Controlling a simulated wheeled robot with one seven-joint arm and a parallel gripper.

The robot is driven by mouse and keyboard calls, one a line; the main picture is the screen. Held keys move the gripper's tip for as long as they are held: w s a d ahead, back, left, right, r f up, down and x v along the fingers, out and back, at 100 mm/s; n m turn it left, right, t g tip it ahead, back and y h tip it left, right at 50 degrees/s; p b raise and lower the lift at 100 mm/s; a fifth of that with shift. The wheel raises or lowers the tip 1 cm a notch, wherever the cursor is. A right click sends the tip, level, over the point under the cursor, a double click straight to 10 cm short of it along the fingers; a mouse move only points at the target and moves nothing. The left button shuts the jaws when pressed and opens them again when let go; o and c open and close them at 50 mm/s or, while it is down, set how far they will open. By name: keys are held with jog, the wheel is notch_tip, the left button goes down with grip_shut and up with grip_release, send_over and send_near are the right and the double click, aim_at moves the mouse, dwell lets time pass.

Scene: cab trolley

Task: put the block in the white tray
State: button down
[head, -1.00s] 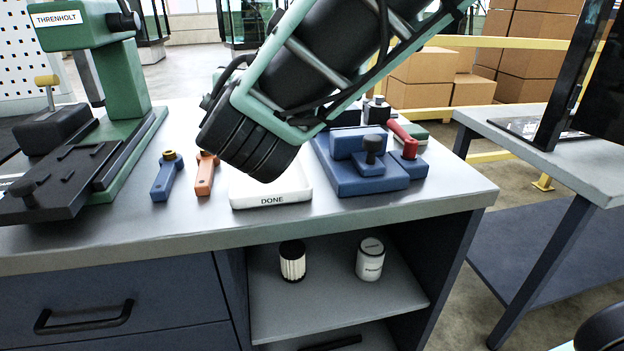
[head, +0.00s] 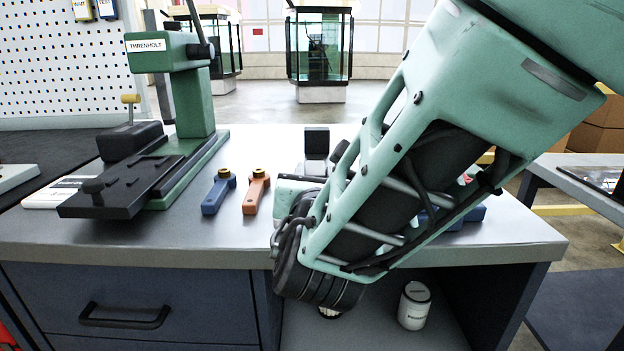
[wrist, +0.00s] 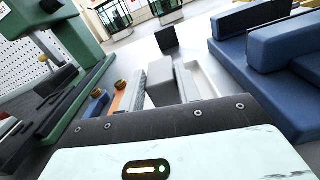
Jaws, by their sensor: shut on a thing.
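In the wrist view, a grey block (wrist: 160,82) shows just beyond the dark front edge of my gripper (wrist: 163,72), which is shut on it. In the head view my arm hides the fingers and the held block. The white tray (wrist: 208,82) lies just right of the block in the wrist view, partly covered by it. I cannot tell how high the block is above the tray. In the head view the tray is mostly hidden behind my arm.
A blue-handled tool (head: 219,191) and an orange one (head: 256,191) lie left of my arm. A green press (head: 190,100) stands further left. A dark upright piece (head: 316,141) stands behind. Blue stepped blocks (wrist: 270,70) stand right of the tray. A white canister (head: 414,305) is on the shelf below.

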jog(key=shift+f, duration=0.15)
jog(key=c, duration=1)
grip_release()
jog(key=shift+s+r, duration=0.1)
jog(key=shift+r, duration=0.15)
jog(key=s, duration=1.1)
jog(key=shift+s+a+p, duration=0.2)
jog(key=shift+s+p, duration=0.2)
